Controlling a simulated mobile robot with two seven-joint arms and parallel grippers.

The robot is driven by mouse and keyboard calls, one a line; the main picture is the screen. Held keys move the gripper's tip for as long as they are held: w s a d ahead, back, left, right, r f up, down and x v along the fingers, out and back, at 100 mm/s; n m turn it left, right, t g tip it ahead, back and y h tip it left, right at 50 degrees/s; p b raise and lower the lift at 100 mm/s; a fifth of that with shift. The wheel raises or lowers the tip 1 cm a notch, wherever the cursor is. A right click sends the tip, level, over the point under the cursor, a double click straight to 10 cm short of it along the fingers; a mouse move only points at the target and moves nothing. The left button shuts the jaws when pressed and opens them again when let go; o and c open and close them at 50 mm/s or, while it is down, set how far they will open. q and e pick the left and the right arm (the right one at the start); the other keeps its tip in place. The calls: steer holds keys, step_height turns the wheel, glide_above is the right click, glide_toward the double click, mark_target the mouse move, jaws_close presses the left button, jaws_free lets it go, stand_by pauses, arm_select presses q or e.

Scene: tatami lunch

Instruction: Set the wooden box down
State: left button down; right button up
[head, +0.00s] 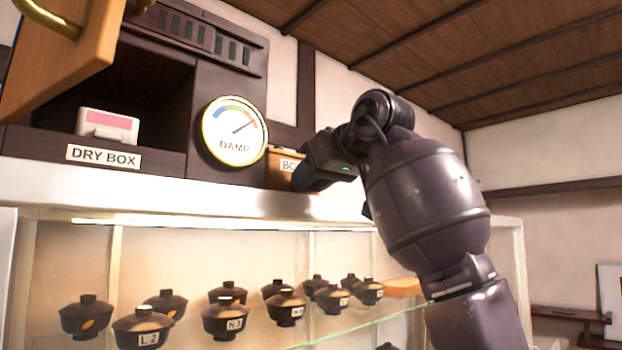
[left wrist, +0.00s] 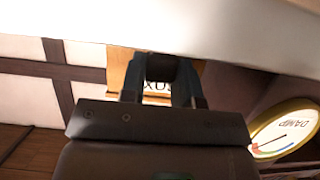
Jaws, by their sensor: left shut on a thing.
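The wooden box (head: 277,178) is small and orange-brown, with a white label only partly visible. It is at the white ledge, just right of the round dial. In the left wrist view the box (left wrist: 118,75) appears between and behind the fingers, its label upside down. My left gripper (head: 304,178) is shut on the box from the right in the head view; its fingers (left wrist: 162,75) also show in the wrist view. The box's underside is hidden behind the ledge edge, so I cannot tell whether it touches the ledge. My right gripper is not in view.
The DAMP dial (head: 235,132) stands close left of the box. A dark DRY BOX cabinet (head: 150,100) with an open wooden door (head: 62,55) holds a white and pink item (head: 107,125). Below the white ledge (head: 180,186), a glass case holds several lidded bowls (head: 225,318).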

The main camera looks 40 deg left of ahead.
arm_select(q)
steer(key=shift+f, duration=0.15)
steer(key=c, duration=0.8)
jaws_free()
steer(key=shift+c, duration=0.2)
steer(key=shift+d+r, duration=0.1)
steer(key=shift+r, duration=0.1)
steer(key=w+b+v, duration=0.1)
steer(key=v, duration=1)
steer(key=shift+s+d, duration=0.4)
steer(key=shift+s, duration=0.1)
steer(key=shift+r, duration=0.1)
